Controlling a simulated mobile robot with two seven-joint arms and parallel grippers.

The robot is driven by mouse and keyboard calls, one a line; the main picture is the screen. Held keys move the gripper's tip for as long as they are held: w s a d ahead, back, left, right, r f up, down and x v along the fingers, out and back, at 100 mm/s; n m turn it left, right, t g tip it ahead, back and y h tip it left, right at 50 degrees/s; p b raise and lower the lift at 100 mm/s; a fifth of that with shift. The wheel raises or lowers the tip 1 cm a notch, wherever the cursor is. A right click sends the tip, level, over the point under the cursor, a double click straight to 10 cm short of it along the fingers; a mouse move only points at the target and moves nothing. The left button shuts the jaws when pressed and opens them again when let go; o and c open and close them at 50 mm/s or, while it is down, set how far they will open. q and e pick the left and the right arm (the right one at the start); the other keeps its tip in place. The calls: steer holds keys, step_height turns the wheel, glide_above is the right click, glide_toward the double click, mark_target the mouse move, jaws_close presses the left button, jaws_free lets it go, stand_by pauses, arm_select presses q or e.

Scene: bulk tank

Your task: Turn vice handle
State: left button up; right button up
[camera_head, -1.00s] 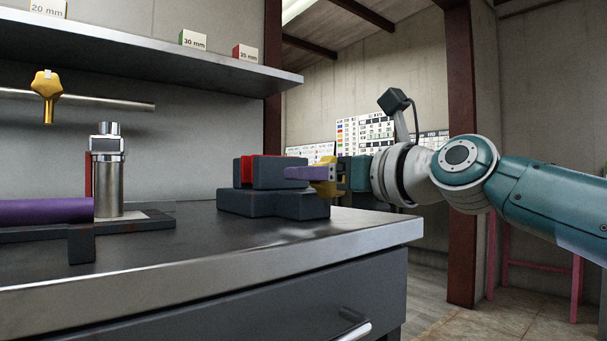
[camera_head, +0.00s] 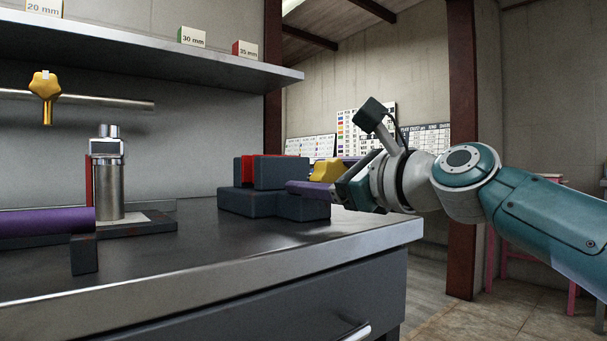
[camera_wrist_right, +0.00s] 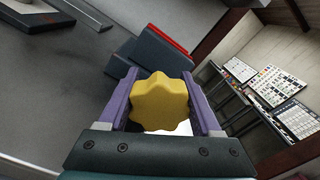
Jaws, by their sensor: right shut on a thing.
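The vice (camera_head: 262,203) is a dark grey block with a red strip, standing on the workbench. Its yellow lobed handle (camera_head: 325,171) is at the vice's right end. My right gripper (camera_head: 318,178) reaches in from the right and is shut on the handle. In the right wrist view the yellow handle (camera_wrist_right: 160,101) sits between the two purple fingers, with the grey and red vice (camera_wrist_right: 150,55) beyond it. The gripper is rolled to a tilt in the head view. My left gripper is not in view.
The workbench (camera_head: 250,258) has a metal edge and a drawer handle below. Another yellow knob (camera_head: 45,88) is by a rod. A shelf (camera_head: 160,52) with labelled boxes hangs above.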

steer(key=shift+f+n, duration=0.1)
steer(key=shift+n, duration=0.2)
steer(key=o, duration=1.3)
steer(key=shift+o, duration=0.3)
steer(key=shift+f, duration=0.15)
